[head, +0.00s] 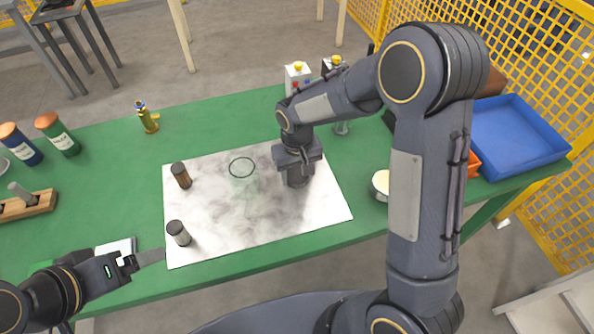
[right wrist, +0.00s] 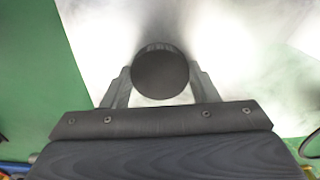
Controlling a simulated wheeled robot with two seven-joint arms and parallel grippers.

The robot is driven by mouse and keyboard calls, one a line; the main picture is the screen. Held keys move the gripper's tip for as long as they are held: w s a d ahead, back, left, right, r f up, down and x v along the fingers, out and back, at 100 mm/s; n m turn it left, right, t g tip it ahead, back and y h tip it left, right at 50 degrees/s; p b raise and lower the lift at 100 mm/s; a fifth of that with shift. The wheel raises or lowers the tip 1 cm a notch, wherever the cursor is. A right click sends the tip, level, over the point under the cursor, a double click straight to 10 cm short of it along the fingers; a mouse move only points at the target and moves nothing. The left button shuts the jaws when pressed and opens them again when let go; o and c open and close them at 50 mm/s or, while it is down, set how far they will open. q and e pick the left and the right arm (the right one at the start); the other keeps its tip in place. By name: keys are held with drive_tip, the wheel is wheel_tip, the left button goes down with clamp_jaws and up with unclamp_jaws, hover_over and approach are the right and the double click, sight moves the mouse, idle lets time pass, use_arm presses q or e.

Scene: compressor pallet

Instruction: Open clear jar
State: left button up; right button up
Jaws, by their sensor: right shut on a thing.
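The clear jar (head: 243,183) stands on the white marbled mat (head: 215,225). It is see-through, with a thin dark ring at its top, and its outline is faint. My right gripper (head: 297,164) is over the right part of the mat, to the right of the clear jar. It is shut on a dark round-topped piece, seen between the fingers in the right wrist view (right wrist: 161,75). I cannot tell whether this is a lid or a whole container. My left gripper (head: 135,262) is at the lower left, near the mat's front left corner; its jaw state is unclear.
Two small dark-capped containers, one brown (head: 181,176) and one grey (head: 178,234), stand on the mat's left side. A white tub (head: 380,184) stands right of the mat. A blue tray (head: 515,138) is at the far right.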

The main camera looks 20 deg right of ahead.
sight(297, 175)
drive_tip(key=shift+f, duration=0.1)
drive_tip(key=o, duration=0.6)
drive_tip(key=shift+f, duration=0.1)
drive_tip(key=o, duration=0.5)
wheel_tip(297, 175, up, 11)
drive_tip(key=s+d+r+m+t+y, duration=0.1)
drive_tip(key=s+d+r+t+y, duration=0.15)
drive_tip(key=s+d+r, duration=0.55)
drive_tip(key=s+f+m+t+y, duration=0.1)
drive_tip(key=s+f+t, duration=0.1)
drive_tip(key=s, duration=1.2)
drive_tip(key=shift+a+f+m+t, duration=0.15)
drive_tip(key=shift+a+m+t, duration=0.15)
drive_tip(key=shift+t, duration=0.25)
